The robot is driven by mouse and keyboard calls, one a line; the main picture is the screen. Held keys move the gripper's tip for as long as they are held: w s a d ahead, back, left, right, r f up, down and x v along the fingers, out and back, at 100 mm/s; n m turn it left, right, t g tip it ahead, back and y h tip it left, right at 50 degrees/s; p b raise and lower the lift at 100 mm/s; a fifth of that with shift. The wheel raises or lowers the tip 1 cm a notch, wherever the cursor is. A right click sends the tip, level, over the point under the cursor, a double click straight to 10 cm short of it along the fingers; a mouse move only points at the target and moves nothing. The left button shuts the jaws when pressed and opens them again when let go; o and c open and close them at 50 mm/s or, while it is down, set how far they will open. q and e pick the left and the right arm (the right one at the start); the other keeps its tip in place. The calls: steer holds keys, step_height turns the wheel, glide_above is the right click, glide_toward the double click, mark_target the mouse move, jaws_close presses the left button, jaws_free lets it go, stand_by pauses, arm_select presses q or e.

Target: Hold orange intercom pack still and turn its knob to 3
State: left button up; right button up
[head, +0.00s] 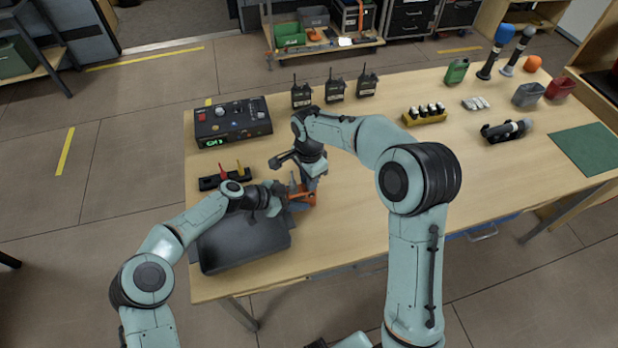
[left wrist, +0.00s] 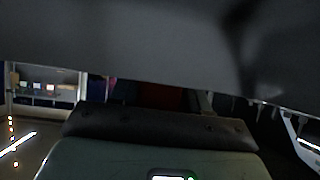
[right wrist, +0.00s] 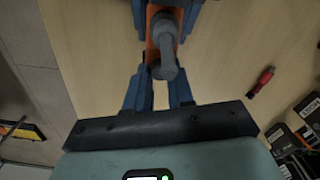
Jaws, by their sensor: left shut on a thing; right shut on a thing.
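The orange intercom pack (head: 304,199) is at the near left of the table in the head view, just right of the dark grey tray. My left gripper (head: 284,197) reaches in from the left and is shut on the pack. My right gripper (head: 303,188) comes down over the pack. In the right wrist view the orange pack (right wrist: 155,30) lies between blue finger parts, with a grey knob (right wrist: 163,62) in front of it. My right fingers (right wrist: 161,88) are shut at the knob; their exact contact is hard to see. The knob's scale is not readable. The left wrist view is mostly blocked.
A dark grey tray (head: 243,243) lies beside my left forearm. Behind are a black rack (head: 212,182) with coloured tools, a black control box (head: 233,122) and three black radios (head: 335,90). A yellow holder (head: 425,118) stands farther right. The front middle of the table is clear.

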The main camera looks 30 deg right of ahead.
steer(key=shift+m, duration=2.1)
steer(key=m, duration=0.2)
steer(key=shift+m, duration=0.3)
steer(key=o, duration=0.6)
